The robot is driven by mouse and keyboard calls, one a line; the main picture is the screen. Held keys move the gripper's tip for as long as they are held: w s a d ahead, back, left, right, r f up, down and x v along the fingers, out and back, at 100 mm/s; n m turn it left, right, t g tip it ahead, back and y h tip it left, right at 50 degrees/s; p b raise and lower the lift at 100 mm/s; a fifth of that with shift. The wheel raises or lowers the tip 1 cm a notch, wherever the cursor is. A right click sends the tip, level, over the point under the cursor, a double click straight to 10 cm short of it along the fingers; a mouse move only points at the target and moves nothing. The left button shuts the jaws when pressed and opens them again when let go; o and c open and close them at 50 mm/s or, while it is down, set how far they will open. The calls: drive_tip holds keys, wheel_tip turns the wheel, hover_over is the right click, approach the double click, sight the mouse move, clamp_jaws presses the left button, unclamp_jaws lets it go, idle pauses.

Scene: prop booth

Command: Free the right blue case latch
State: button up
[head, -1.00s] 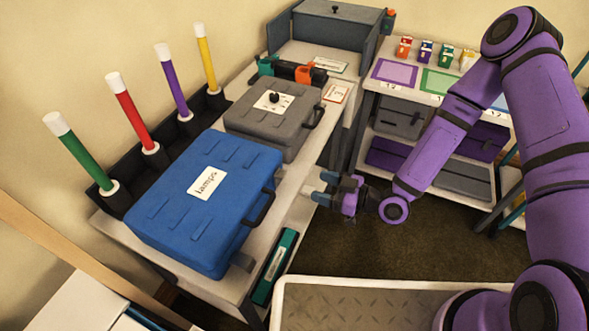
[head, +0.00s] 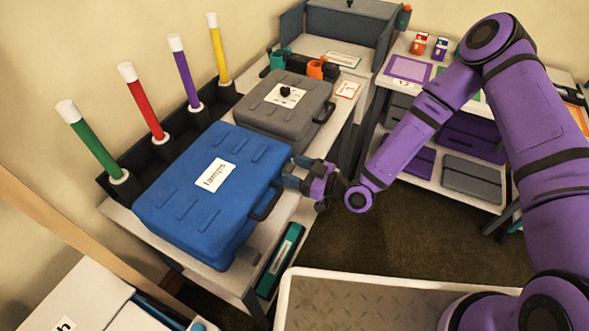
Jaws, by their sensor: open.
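The blue case (head: 205,215) with a white label lies shut on the long bench, its black handle (head: 265,203) on the side facing me. A grey piece (head: 247,259) shows low near the handle side's near end; I cannot tell whether it is a latch. My gripper (head: 294,172) is open, with its two blue-grey fingertips pointing left at the far end of the handle side. The fingers are close to the case's far right corner; I cannot tell whether they touch it. The right latch cannot be made out there, where the fingers cover the case edge.
A grey case (head: 285,112) with a black knob lies just behind the blue one. Green, red, purple and yellow tubes (head: 147,102) stand in a black rack along the wall. A teal box (head: 280,259) sits below the bench top's front edge.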

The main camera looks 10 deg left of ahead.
drive_tip(key=shift+a, duration=0.3)
drive_tip(key=c, duration=0.9)
drive_tip(key=shift+c, duration=0.2)
drive_tip(key=shift+d+f, duration=0.1)
drive_tip(key=y, duration=0.1)
drive_tip(key=d+f+t+y, duration=0.1)
drive_tip(key=y, duration=0.2)
drive_tip(key=shift+s+d+f+t, duration=0.2)
drive_tip(key=shift+f+t, duration=0.05)
drive_tip(key=shift+t, duration=0.05)
drive_tip(key=shift+s+d+f+t+y, duration=0.15)
drive_tip(key=shift+f+t+y, duration=0.15)
drive_tip(key=shift+y, duration=0.45)
drive_tip(key=shift+d+f+t+y, duration=0.15)
drive_tip(key=shift+d+f+y, duration=0.1)
drive_tip(key=shift+y, duration=0.55)
drive_tip(key=shift+s+d+f+t+y, duration=0.1)
drive_tip(key=shift+f+t+y, duration=0.2)
drive_tip(key=shift+y, duration=0.45)
